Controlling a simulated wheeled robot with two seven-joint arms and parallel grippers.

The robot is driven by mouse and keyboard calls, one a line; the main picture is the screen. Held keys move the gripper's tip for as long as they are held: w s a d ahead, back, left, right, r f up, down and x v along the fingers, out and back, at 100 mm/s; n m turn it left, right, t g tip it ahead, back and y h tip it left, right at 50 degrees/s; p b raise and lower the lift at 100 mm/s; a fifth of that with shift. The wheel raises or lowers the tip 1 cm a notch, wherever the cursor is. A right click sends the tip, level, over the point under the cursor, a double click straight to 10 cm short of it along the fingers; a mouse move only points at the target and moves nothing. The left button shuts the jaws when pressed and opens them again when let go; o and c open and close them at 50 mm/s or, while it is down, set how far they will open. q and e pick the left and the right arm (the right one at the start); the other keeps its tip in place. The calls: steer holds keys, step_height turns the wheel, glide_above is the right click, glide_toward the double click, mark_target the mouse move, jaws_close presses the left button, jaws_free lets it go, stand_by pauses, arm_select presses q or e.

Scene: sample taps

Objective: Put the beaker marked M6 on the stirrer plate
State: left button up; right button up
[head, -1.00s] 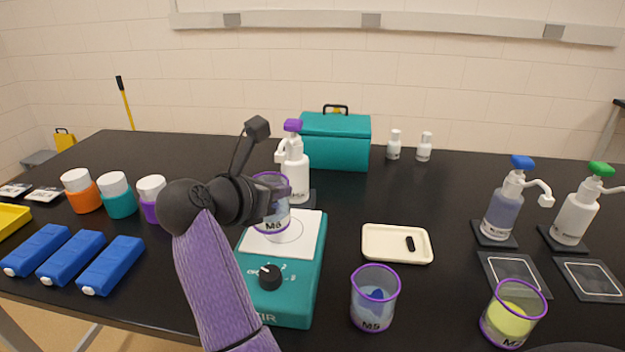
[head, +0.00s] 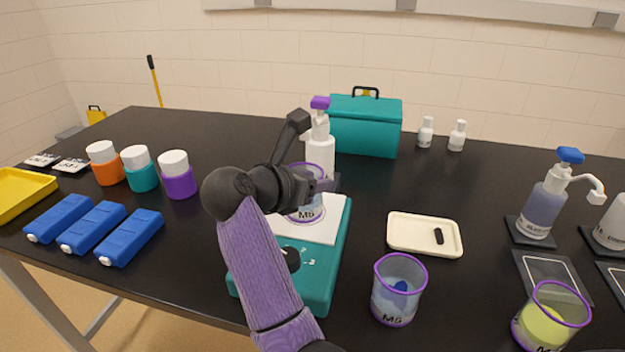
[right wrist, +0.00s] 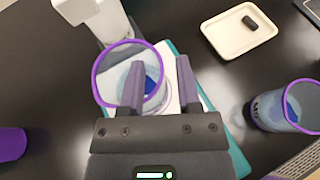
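The beaker marked M6 (head: 307,205), clear with a purple rim, stands upright on the white top of the teal stirrer plate (head: 327,264). It also shows in the right wrist view (right wrist: 98,88), with something blue inside. My right gripper (head: 312,184) is at its rim and partly hides it. In the right wrist view, the fingers (right wrist: 160,85) are apart. One finger overlaps the beaker's opening and the other is right of its wall, with a gap between them. My left gripper is not in view.
A purple-rimmed beaker marked M5 (head: 398,292) stands right of the stirrer, near a cream tray (head: 400,246) holding a dark bar. A yellow-filled beaker (head: 550,318) is farther right. A purple-topped pump bottle (head: 320,155) stands close behind the stirrer.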

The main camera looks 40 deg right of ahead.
steer(key=shift+r, duration=0.15)
steer(key=shift+a+r, duration=0.15)
steer(key=shift+a, duration=0.1)
arm_select(q)
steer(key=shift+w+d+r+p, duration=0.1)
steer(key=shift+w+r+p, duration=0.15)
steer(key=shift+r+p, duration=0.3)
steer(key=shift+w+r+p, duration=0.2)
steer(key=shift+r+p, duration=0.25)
steer(key=shift+p, duration=0.05)
arm_select(e)
steer(key=v, duration=1.1)
steer(key=shift+a, duration=0.2)
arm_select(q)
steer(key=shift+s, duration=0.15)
arm_select(e)
steer(key=shift+s+r, duration=0.1)
steer(key=shift+r, duration=0.05)
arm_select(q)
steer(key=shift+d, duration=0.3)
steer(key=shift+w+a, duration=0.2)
